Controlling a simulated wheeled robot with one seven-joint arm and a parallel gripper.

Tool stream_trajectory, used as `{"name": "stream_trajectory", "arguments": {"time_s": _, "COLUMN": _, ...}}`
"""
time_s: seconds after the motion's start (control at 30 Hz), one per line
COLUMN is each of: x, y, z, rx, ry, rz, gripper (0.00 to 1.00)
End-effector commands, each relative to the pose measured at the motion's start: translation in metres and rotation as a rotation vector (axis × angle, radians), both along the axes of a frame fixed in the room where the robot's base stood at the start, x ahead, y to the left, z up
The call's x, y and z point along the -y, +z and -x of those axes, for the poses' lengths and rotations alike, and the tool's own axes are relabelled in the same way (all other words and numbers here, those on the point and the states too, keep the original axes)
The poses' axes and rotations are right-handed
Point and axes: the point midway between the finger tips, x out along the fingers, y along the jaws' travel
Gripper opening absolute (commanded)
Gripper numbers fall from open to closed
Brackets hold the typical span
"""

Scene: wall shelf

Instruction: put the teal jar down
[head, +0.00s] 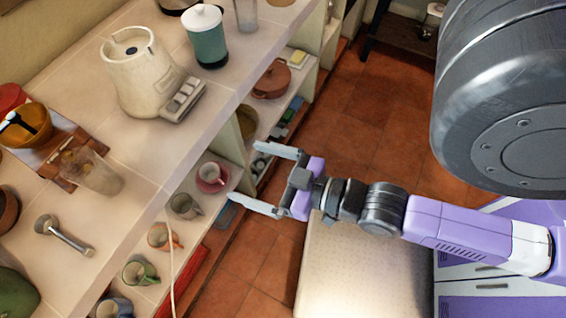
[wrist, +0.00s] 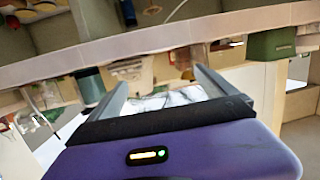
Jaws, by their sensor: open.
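The teal jar (head: 209,45) has a white lid and stands upright on the pale tiled top, near its right edge in the head view. My gripper (head: 246,172) is open and empty, with its two fingers apart. In the picture it is lower and to the right of the jar, beside the shelf front, and does not touch the jar. The wrist view shows the open fingers (wrist: 160,80) with nothing between them.
A cream appliance base (head: 143,75) stands left of the jar, and a clear glass (head: 246,14) stands behind it. A glass tumbler (head: 92,170) and a metal tool (head: 65,235) are on the top. Several cups, including a pink one (head: 211,176), fill the lower shelf.

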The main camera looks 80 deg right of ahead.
Motion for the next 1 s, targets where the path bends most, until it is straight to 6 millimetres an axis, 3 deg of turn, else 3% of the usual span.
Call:
{"name": "stream_trajectory", "arguments": {"time_s": 0.1, "x": -0.03, "y": 0.007, "z": 0.034, "rx": -0.04, "ry": 0.092, "rz": -0.013, "gripper": 0.95}}
{"name": "stream_trajectory", "arguments": {"time_s": 0.3, "x": -0.051, "y": 0.018, "z": 0.063, "rx": -0.067, "ry": 0.173, "rz": -0.023, "gripper": 0.95}}
{"name": "stream_trajectory", "arguments": {"time_s": 1.0, "x": -0.054, "y": 0.02, "z": 0.066, "rx": -0.071, "ry": 0.183, "rz": -0.025, "gripper": 0.95}}
